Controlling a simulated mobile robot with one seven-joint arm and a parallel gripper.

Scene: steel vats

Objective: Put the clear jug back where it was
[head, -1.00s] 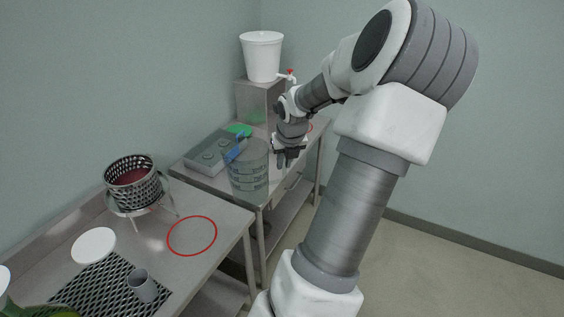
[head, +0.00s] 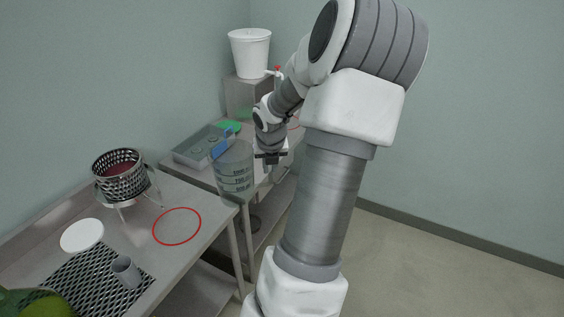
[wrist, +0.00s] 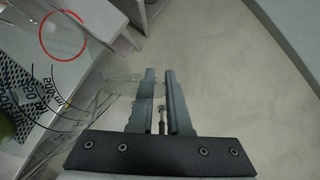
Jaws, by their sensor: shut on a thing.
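The clear jug (head: 233,172), with dark graduation marks, is upright in the head view, in front of the far bench's near end. My gripper (head: 270,158) is at its right side and shut on it, seemingly by the handle. In the wrist view the jaws (wrist: 162,100) are around a clear, faint part, and the jug's marked wall (wrist: 68,100) is to their left. The exact grip is hard to see through the clear material. A red ring (head: 177,209) is marked on the near bench, empty. Another red ring (head: 296,127) shows partly behind my arm on the far bench.
The near bench holds a perforated steel basket (head: 119,177) on a stand, a white disc (head: 82,235), a grey cup (head: 125,271) on a black mesh mat (head: 80,285). The far bench holds a grey tray (head: 190,150) and a white bucket (head: 250,53) on a box. A gap separates the benches.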

